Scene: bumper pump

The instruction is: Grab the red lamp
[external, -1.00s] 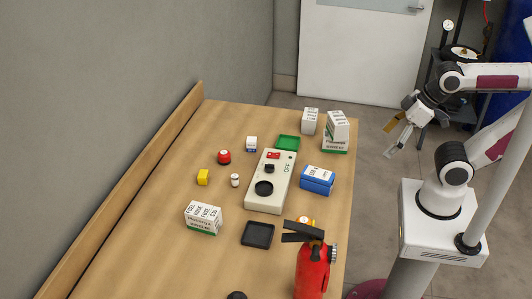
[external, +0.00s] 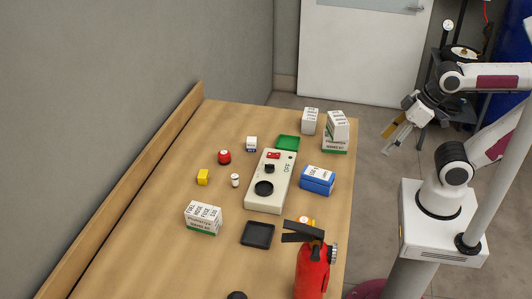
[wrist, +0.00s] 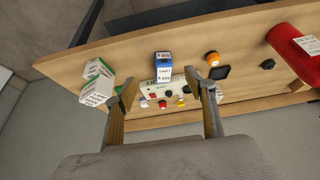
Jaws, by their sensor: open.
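The red lamp (external: 224,157) is a small round red piece with a pale mark, standing on the wooden table left of the grey control panel (external: 270,180). In the wrist view the red lamp (wrist: 162,104) is small and far off, seen between my fingers just past the panel. My gripper (external: 395,145) is off the table's right side, in the air, well away from the lamp. In the wrist view my gripper (wrist: 164,93) shows two fingers spread apart with nothing held between them.
A red fire extinguisher (external: 313,268) stands at the table's near right. A blue box (external: 317,180) and white-green boxes (external: 336,132) stand along the right side. A yellow block (external: 203,177) and small white bottle (external: 235,180) are near the lamp. A wall borders the left.

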